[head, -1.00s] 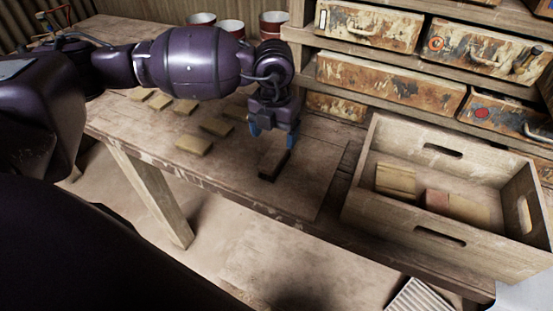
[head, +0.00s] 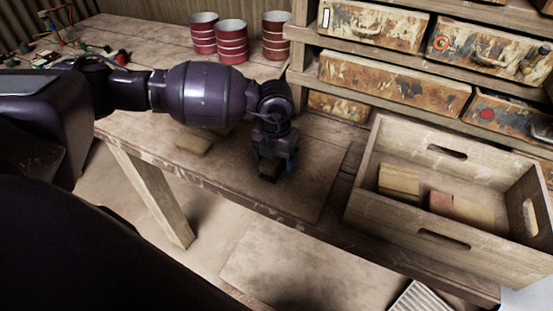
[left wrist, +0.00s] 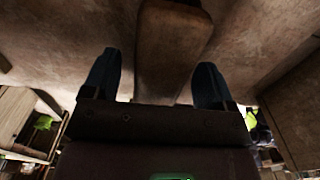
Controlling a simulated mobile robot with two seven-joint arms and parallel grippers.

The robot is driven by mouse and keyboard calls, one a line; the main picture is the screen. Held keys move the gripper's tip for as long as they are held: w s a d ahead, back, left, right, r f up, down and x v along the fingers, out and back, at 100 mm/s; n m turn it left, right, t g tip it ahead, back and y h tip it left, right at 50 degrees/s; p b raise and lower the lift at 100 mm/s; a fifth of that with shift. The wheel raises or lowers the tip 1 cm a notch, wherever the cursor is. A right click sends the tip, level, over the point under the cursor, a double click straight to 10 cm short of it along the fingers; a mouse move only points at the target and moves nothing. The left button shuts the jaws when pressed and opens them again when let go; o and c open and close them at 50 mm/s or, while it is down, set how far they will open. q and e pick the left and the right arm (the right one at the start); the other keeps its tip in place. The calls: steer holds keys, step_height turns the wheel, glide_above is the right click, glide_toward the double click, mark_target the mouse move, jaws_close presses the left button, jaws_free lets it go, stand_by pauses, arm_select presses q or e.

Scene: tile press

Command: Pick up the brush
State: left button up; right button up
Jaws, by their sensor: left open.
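The brush (head: 269,173) is a brown block with a dark edge, lying on the workbench (head: 315,195). In the head view my left gripper covers most of it. In the left wrist view its wooden body (left wrist: 172,50) lies between the two blue fingers, with a gap visible on both sides. My left gripper (head: 273,163) is open, pointing down over the brush; it also shows in the left wrist view (left wrist: 155,80). My right gripper is not in view.
An open wooden crate (head: 400,218) with several blocks stands at the right. Red-and-white cans (head: 232,42) stand at the back beside the drawer shelf (head: 390,80). A tan tile (head: 194,144) lies left of my gripper. The bench's front edge is close.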

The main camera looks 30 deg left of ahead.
arm_select(q)
steer(key=c, duration=1.1)
steer(key=shift+r, duration=0.15)
